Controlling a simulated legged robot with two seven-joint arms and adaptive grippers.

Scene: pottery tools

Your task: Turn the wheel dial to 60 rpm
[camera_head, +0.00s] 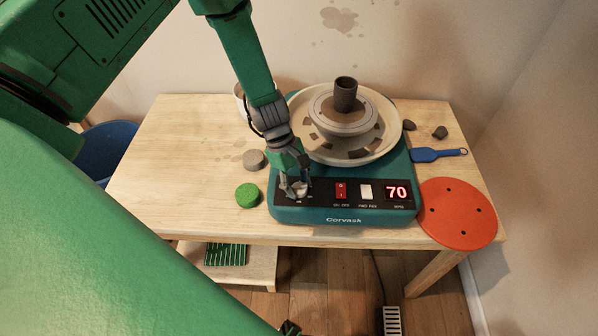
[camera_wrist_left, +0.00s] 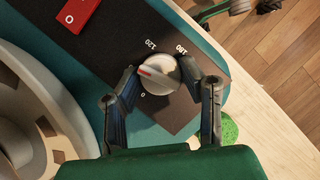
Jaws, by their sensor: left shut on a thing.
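The teal pottery wheel (camera_head: 345,212) stands on the table, and its red display (camera_head: 397,193) reads 70. The round grey speed dial (camera_wrist_left: 158,74) sits on the dark front panel, with its red mark pointing between the printed 0 and 120. My left gripper (camera_head: 297,190) is over the dial at the panel's left end and mostly covers it in the head view. In the left wrist view, its two fingers (camera_wrist_left: 160,84) are shut on the dial's sides. Dark and green parts show at the head view's bottom edge; I cannot tell whether they are my right gripper.
A red power switch (camera_head: 341,191) and a white switch (camera_head: 365,192) are right of the dial. A green round sponge (camera_head: 247,195) lies left of the wheel. A red-orange disc (camera_head: 457,213) and a blue-handled tool (camera_head: 436,154) lie to the right. A dark clay cylinder (camera_head: 345,95) stands on the wheel head.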

